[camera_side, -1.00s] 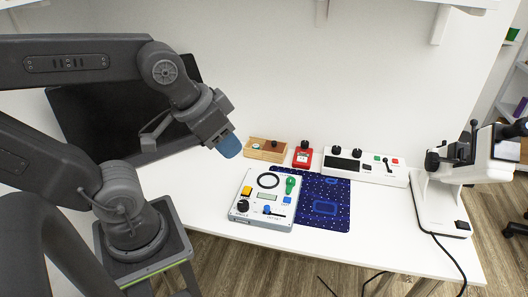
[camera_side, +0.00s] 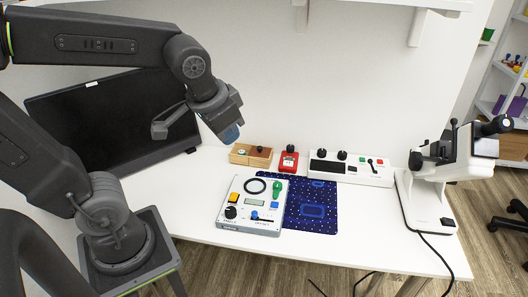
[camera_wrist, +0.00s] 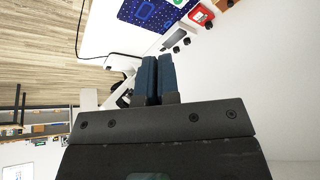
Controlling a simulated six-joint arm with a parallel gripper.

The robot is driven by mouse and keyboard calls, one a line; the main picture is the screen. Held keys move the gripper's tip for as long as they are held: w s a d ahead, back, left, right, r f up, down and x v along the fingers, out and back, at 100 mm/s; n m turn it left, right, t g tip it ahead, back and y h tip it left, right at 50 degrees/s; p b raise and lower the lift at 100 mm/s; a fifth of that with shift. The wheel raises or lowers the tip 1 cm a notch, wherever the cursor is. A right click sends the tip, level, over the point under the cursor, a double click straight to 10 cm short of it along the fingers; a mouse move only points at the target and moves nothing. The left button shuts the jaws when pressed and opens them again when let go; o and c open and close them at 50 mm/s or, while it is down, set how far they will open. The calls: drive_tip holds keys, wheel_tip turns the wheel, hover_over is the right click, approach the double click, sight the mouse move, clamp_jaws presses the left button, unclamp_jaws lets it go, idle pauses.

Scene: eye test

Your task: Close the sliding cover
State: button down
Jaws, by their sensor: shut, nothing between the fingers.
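A small wooden box (camera_side: 234,157) stands at the back of the white table, left of the red box. A darker brown sliding cover (camera_side: 262,159) with a dark knob lies over its right part. The left part shows lighter wood; whether that is an open recess is too small to tell. My gripper (camera_side: 230,134) is above and slightly left of the wooden box, apart from it in the picture. Its blue fingers (camera_wrist: 158,80) are together and empty in the wrist view. There, only a corner of the wooden box (camera_wrist: 223,4) seems to show at the top edge.
A red box (camera_side: 289,162) with a black knob stands right of the wooden box. A white console (camera_side: 375,178) and microscope (camera_side: 432,205) stand farther right. A dark monitor (camera_side: 95,120) is behind my arm.

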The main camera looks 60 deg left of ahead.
drive_tip(key=w+a+f+g+y, duration=0.2)
drive_tip(key=w+a+f, duration=0.15)
drive_tip(key=w, duration=0.55)
drive_tip(key=g+y, duration=0.2)
drive_tip(key=y, duration=0.4)
approach(261, 153)
wheel_tip(261, 153, down, 4)
drive_tip(key=shift+r+m, duration=0.25)
drive_tip(key=shift+m, duration=0.05)
drive_tip(key=a, duration=0.3)
drive_tip(key=shift+w+a+f, duration=0.1)
drive_tip(key=shift+a+f, duration=0.1)
drive_tip(key=shift+f, duration=0.1)
drive_tip(key=shift+a, duration=0.6)
drive_tip(key=s+a, duration=0.2)
drive_tip(key=a, duration=0.1)
drive_tip(key=s+a, duration=0.2)
drive_tip(key=s, duration=0.1)
drive_tip(key=shift+s+a, duration=0.25)
drive_tip(key=shift+a, duration=0.15)
